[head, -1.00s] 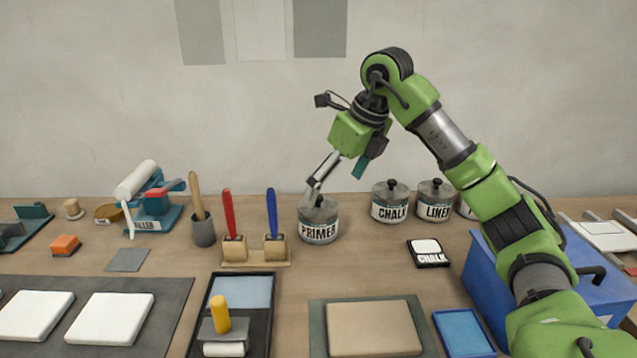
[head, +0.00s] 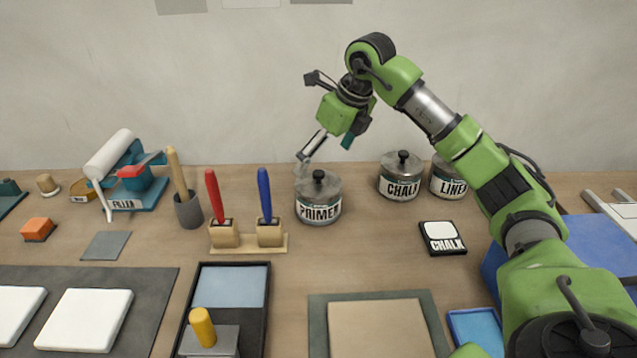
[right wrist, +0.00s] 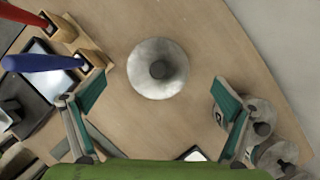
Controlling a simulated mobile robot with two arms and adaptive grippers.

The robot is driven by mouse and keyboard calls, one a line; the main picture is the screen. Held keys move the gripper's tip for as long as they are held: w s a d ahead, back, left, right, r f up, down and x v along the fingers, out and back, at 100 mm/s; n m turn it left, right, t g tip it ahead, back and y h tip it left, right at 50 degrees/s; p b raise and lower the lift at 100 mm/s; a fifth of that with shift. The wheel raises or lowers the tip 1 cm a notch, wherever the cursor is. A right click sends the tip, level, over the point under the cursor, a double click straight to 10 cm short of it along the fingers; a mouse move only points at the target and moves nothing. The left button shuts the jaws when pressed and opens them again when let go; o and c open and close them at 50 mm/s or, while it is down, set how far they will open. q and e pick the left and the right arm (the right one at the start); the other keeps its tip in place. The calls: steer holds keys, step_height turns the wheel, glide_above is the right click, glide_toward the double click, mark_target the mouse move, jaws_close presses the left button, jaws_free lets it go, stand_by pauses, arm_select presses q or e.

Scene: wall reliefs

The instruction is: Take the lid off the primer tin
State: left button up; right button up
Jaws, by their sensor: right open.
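The primer tin (head: 318,209) stands upright on the bench, a grey tin with a white label reading PRIMER. Its grey metal lid (head: 317,187) with a dark round knob is on it. In the right wrist view the lid (right wrist: 158,78) shows from above, beyond and between the fingertips. My left gripper is not in view.
The chalk tin (head: 400,177) and the liner tin (head: 447,180) stand to the right. A stand with a red and a blue brush (head: 248,243) is close at the left. A chalk pad (head: 442,238) and a tan board (head: 376,330) lie in front.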

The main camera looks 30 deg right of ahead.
mark_target(320, 173)
steer(key=x, duration=0.3)
steer(key=p+x, duration=0.1)
steer(key=shift+s+a+f, duration=0.15)
steer(key=shift+f, duration=0.7)
steer(key=shift+c, duration=0.3)
